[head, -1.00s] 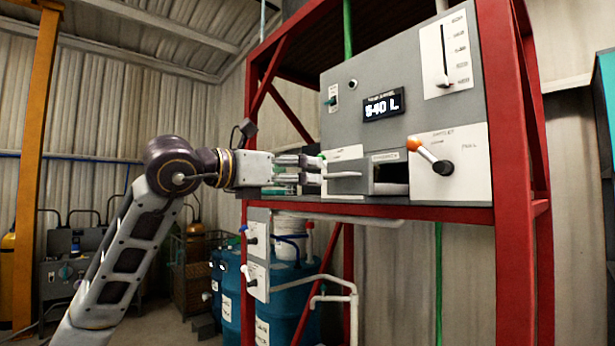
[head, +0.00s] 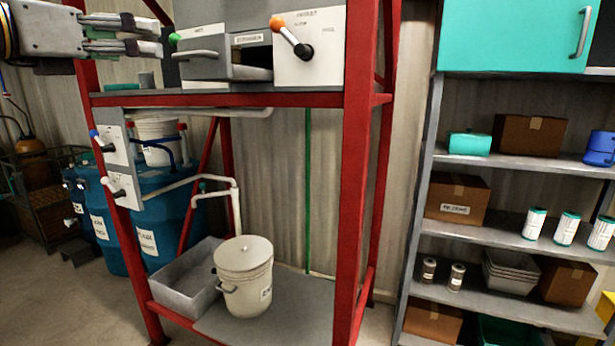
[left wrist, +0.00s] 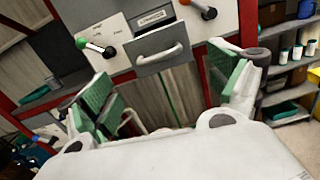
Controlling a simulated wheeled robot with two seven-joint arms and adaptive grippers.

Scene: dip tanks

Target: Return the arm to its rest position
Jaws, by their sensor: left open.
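My left gripper (head: 150,36) is at the upper left of the head view, its arm coming in from the left. It is open and empty, its fingertips just left of a grey drawer front with a bar handle (head: 197,56) on the machine panel. A dark opening shows beside the drawer front. The left wrist view shows the two green-padded fingers (left wrist: 168,95) spread wide, with the drawer handle (left wrist: 160,58) beyond them and apart from them. The rest of my left arm is out of the head view. My right gripper is in neither view.
A red frame (head: 230,99) carries the panel, which has an orange-tipped lever (head: 290,36). Below stand a white lidded bucket (head: 244,275), a grey tray (head: 170,298) and blue drums (head: 170,215). Shelves (head: 510,250) with boxes and canisters stand at the right.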

